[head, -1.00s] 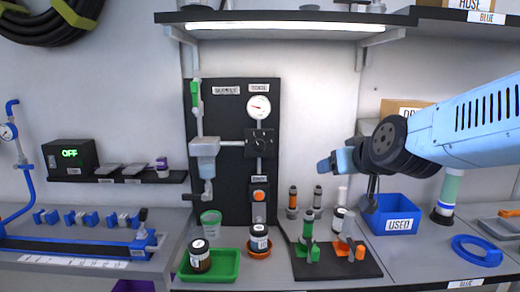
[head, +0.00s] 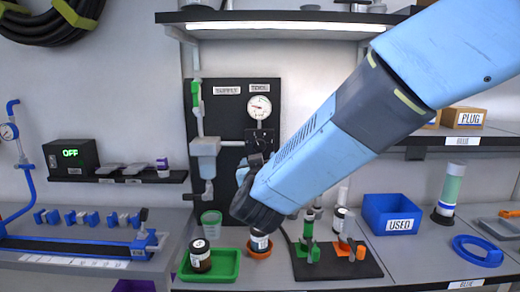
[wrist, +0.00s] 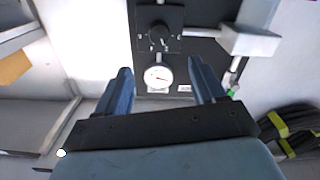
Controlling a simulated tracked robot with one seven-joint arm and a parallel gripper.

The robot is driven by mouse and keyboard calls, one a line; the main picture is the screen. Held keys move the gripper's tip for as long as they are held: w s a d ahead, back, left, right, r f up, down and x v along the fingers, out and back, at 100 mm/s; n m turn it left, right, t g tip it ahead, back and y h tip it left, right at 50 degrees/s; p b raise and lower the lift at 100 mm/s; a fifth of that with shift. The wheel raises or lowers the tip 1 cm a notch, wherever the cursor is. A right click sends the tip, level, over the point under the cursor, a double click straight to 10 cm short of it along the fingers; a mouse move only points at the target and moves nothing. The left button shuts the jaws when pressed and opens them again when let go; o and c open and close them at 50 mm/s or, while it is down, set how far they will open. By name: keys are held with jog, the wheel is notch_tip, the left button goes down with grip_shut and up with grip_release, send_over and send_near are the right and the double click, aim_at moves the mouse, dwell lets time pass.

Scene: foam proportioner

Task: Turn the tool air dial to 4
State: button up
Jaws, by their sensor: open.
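The black tool air dial (head: 262,136) is a knob on the dark panel, below the round white gauge (head: 259,107) under the "TOOL" label. My arm partly covers it in the head view. In the wrist view, which is upside down, the dial (wrist: 158,35) shows beyond the gauge (wrist: 158,76). The gauge has a red needle; its figures and the dial's marks are too small to read. My gripper (wrist: 158,68) is open and empty, its two blue fingers apart, pointing toward the panel. The dial lies beyond the fingertips, apart from them.
A grey supply unit with a pipe (head: 206,148) sits left of the dial. A lit shelf (head: 270,18) overhangs the panel. Below are a green tray (head: 226,265), dark jars, a black tool stand (head: 330,262) and a blue "USED" bin (head: 390,214).

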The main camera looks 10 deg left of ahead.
aim_at(261, 147)
jog(key=x, duration=1.3)
jog(key=shift+c, duration=0.3)
jog(key=c, duration=1)
jog(key=shift+m, duration=0.4)
jog(key=m, duration=0.4)
jog(key=shift+f, duration=0.1)
jog(key=shift+d+m, duration=0.15)
jog(key=shift+m, duration=2.35)
jog(key=o, duration=1.1)
jog(key=shift+c, duration=0.2)
